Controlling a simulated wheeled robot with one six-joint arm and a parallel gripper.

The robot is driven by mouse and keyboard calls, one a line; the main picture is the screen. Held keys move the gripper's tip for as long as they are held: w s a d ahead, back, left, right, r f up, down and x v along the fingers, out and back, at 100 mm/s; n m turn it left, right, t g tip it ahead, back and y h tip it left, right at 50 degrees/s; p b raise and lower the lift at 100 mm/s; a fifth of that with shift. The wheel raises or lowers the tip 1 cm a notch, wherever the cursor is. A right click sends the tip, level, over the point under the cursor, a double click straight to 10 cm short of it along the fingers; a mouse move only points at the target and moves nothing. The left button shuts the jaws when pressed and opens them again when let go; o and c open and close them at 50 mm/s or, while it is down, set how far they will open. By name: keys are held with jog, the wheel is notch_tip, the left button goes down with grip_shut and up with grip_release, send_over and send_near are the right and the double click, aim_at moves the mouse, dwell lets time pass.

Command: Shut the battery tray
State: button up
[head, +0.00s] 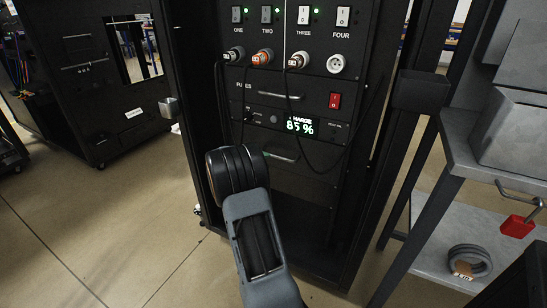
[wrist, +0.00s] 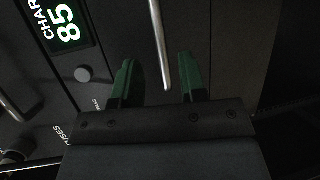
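The black rack (head: 345,90) has a charge panel with a green "85 %" display (head: 300,125), which also shows in the wrist view (wrist: 62,22). Below it is a panel with a metal bar handle (head: 281,153); I take this for the battery tray, but no label shows. How far it stands out is hard to tell. In the wrist view the handle (wrist: 159,45) lies between the two green fingers of my gripper (wrist: 158,85), with a gap on each side. The gripper is open.
Above are the fuses drawer with its handle (head: 280,95), a red switch (head: 335,100) and plugged cables (head: 245,90) hanging down the front. A grey bench (head: 455,150) with a red padlock (head: 517,226) stands at right. The floor at left (head: 130,220) is clear.

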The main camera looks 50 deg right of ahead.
jog(key=p+v, duration=0.1)
jog(key=v, duration=0.5)
jog(key=shift+a, duration=0.4)
jog(key=shift+r, duration=0.15)
jog(key=s+a+r+t+y+p, duration=0.2)
jog(key=s+a+r+y+p, duration=0.3)
jog(key=a+r+p, duration=0.5)
jog(key=s+a+r+t+y+p, duration=0.2)
jog(key=s+a+r+y+p, duration=0.3)
jog(key=a+r+p, duration=0.6)
jog(key=s+a+r+n+t+y+p, duration=0.1)
jog(key=s+a+r+t+y+p, duration=0.1)
jog(key=s+a+r+y+p, duration=0.4)
jog(key=a+r+p, duration=0.5)
jog(key=r, duration=0.3)
jog(key=shift+s, duration=0.35)
